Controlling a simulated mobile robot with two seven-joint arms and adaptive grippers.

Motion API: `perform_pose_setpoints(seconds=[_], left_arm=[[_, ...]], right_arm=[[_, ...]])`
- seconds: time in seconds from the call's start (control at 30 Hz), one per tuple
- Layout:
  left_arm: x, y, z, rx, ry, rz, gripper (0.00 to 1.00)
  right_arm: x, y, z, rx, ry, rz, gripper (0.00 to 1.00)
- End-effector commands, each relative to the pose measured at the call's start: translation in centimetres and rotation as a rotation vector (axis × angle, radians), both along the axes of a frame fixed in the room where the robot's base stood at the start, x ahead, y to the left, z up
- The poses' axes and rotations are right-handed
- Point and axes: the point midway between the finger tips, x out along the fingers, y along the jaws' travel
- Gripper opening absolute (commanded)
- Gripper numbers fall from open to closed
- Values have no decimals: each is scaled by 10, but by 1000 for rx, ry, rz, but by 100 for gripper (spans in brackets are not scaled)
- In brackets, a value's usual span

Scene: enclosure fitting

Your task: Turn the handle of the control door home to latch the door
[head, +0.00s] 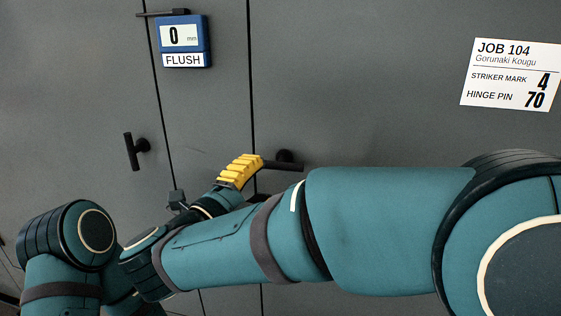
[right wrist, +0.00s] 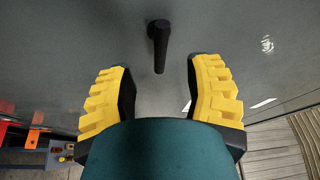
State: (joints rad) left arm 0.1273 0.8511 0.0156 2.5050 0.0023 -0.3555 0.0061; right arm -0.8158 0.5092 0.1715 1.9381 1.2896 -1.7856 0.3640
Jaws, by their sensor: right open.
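A dark bar handle (head: 285,163) on a round boss stands on the grey cabinet front in the head view, its bar near level. My right gripper (head: 240,172) is close to its left end and hides part of the area there. In the right wrist view a dark handle (right wrist: 160,45), seemingly the same one, lies ahead of and between the two yellow fingers. My right gripper (right wrist: 161,75) is open, with clear space on both sides of the handle. Whether a finger touches it cannot be told. My left gripper is not in view.
A second dark handle (head: 137,151) stands upright on the panel to the left. A blue gauge (head: 183,41) reads 0 mm, FLUSH. A white job card (head: 511,75) is at upper right. Orange and blue items (right wrist: 30,135) show at lower left in the right wrist view.

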Motion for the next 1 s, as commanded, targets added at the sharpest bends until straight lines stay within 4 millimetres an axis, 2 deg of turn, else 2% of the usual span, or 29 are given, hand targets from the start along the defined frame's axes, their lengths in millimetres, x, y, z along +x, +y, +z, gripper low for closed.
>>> perform_pose_setpoints(seconds=[0.2,0.4,0.6,0.87,1.0], left_arm=[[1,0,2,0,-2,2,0],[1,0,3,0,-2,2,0],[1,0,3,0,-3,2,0],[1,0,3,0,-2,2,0],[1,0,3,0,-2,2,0]], right_arm=[[36,-24,3,2,1,-2,51],[57,-37,5,1,0,0,51],[64,-42,6,0,0,1,51],[64,-42,6,0,0,1,50],[64,-42,6,0,0,1,1]])
